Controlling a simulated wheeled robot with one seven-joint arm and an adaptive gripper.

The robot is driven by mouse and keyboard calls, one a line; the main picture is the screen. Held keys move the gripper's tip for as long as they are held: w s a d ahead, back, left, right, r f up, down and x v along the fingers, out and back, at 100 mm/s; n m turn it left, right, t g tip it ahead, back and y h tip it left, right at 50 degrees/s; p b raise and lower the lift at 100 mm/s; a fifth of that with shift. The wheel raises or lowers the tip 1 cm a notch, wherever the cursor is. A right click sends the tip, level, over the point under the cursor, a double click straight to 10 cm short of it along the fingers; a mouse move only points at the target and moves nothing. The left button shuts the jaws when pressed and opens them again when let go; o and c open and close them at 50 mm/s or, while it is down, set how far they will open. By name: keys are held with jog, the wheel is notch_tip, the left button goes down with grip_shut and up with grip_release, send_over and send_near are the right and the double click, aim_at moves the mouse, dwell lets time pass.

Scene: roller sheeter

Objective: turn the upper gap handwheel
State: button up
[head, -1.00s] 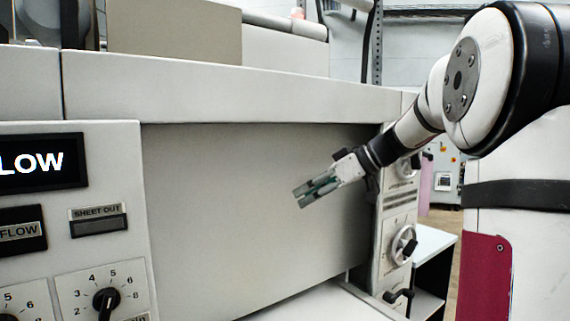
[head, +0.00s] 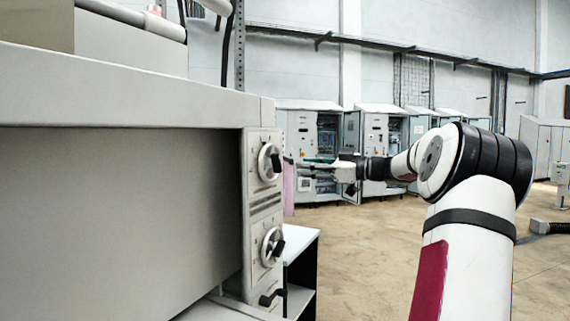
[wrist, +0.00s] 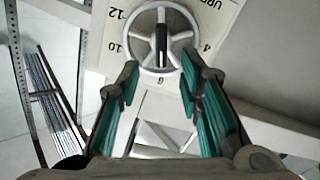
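The upper gap handwheel (head: 268,162) is a round, light metal wheel with a dark grip, on the narrow end panel of the sheeter. In the wrist view the wheel (wrist: 145,46) shows spokes and a dark upright bar at its centre, with dial numbers around it and a partly cut-off "UPP" label. My gripper (head: 300,163) is just right of the wheel in the head view, pointing at it. In the wrist view my gripper (wrist: 160,80) is open, its green-padded fingers apart with nothing between them. The fingertips appear short of the wheel; exact distance is unclear.
A similar lower handwheel (head: 271,247) sits below on the same panel, with a dark crank (head: 270,298) under it. A white side table (head: 300,245) stands beside the panel. Open floor (head: 365,245) lies to the right, with electrical cabinets (head: 385,150) behind.

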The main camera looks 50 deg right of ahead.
aim_at(280, 164)
jog(key=p+x, duration=0.1)
jog(key=x, duration=0.7)
jog(key=shift+w+a, duration=0.1)
jog(key=shift+w, duration=0.25)
jog(key=shift+c, duration=0.5)
grip_shut()
